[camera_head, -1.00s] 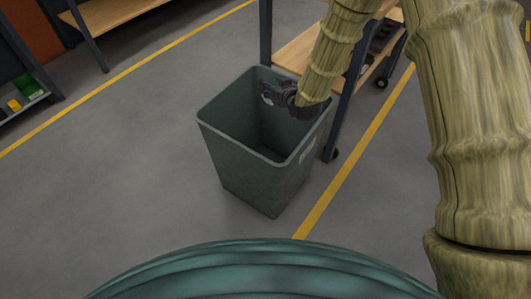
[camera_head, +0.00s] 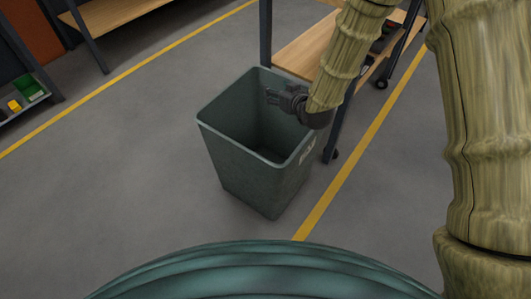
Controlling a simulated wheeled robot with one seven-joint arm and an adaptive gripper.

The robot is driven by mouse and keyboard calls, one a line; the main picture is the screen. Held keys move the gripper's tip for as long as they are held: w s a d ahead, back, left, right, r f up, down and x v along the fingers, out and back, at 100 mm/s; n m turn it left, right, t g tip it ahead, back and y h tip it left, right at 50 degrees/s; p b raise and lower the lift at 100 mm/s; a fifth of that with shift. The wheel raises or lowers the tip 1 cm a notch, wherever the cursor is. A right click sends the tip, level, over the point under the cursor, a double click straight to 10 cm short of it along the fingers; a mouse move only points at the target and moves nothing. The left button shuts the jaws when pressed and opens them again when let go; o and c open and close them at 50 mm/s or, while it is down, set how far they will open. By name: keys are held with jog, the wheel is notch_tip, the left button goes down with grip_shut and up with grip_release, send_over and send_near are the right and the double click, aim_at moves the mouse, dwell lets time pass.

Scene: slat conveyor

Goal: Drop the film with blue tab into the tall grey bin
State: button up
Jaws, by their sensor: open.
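The tall grey bin (camera_head: 250,168) stands upright on the floor near the middle of the view, with its open top facing up. My gripper (camera_head: 272,97) is over the back right part of the bin's mouth, its fingers pointing left. It is open, and I see nothing between the fingers. The film with blue tab does not show. The lower inside of the bin is dark, and part of its floor is hidden by the front wall.
A wooden-topped workbench (camera_head: 300,52) with dark legs stands right behind the bin, close to my arm. Yellow lines (camera_head: 345,172) mark the floor. A shelf (camera_head: 25,98) with green and yellow items is at the far left. The floor left of the bin is clear.

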jog(key=v, duration=0.6)
jog(key=shift+s+d+r, duration=0.2)
jog(key=shift+s, duration=0.1)
